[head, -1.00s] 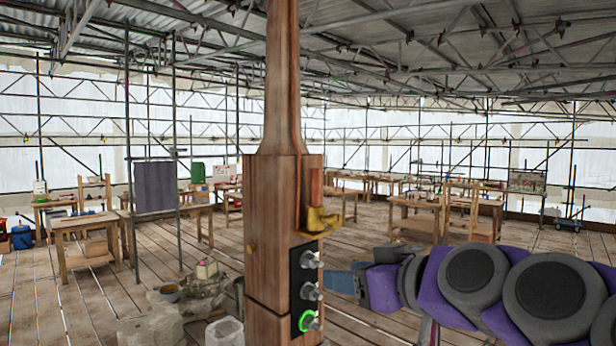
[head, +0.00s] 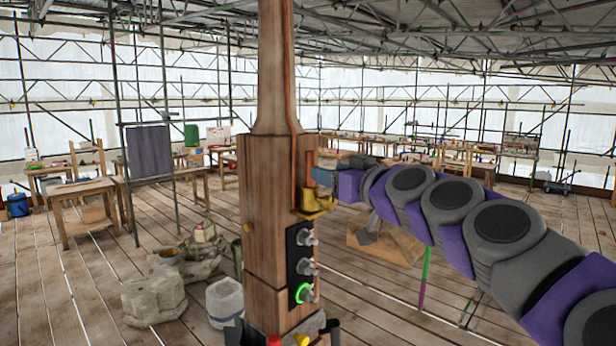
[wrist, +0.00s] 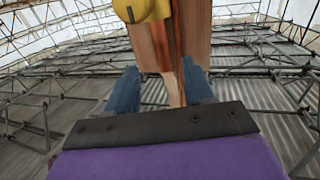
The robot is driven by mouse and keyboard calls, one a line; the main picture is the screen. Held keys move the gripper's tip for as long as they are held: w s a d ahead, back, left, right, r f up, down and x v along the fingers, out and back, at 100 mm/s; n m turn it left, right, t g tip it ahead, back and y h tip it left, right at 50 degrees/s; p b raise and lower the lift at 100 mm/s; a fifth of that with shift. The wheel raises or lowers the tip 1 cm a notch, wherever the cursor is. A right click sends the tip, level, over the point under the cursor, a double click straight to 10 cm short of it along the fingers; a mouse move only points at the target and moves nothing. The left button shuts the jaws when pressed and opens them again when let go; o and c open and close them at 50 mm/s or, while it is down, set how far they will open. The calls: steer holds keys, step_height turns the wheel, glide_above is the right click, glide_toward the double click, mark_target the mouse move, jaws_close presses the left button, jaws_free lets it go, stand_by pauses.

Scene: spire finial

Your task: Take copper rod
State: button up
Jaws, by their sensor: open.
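The tall wooden spire post (head: 268,190) stands upright in the middle of the head view. The copper rod (head: 309,160) shows as a short upright orange-brown piece at its right side, above a brass holder (head: 313,203). My gripper (head: 321,176) is beside the rod, just above the holder, and partly hides it. In the wrist view, my blue fingers (wrist: 160,78) are spread apart, with the post and a copper-coloured strip behind the gap. The brass holder (wrist: 142,8) is at the top edge there. I cannot tell whether a finger touches the rod.
A black panel (head: 301,265) with several knobs, one ringed green, sits below the holder. Workbenches (head: 85,205) line the back.

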steer(key=shift+w+a, duration=0.15)
steer(key=shift+w, duration=0.35)
steer(key=x, duration=0.1)
steer(key=p+x, duration=0.1)
steer(key=x, duration=0.1)
steer(key=p+x, duration=0.1)
steer(key=x, duration=0.1)
steer(key=shift+s+a, duration=0.2)
steer(key=shift+a, duration=0.3)
steer(key=shift+s+d, duration=0.1)
steer(key=shift+c, duration=0.8)
steer(key=shift+d, duration=0.3)
steer(key=c, duration=0.4)
jaws_close()
steer(key=shift+a, duration=0.1)
steer(key=shift+a, duration=0.1)
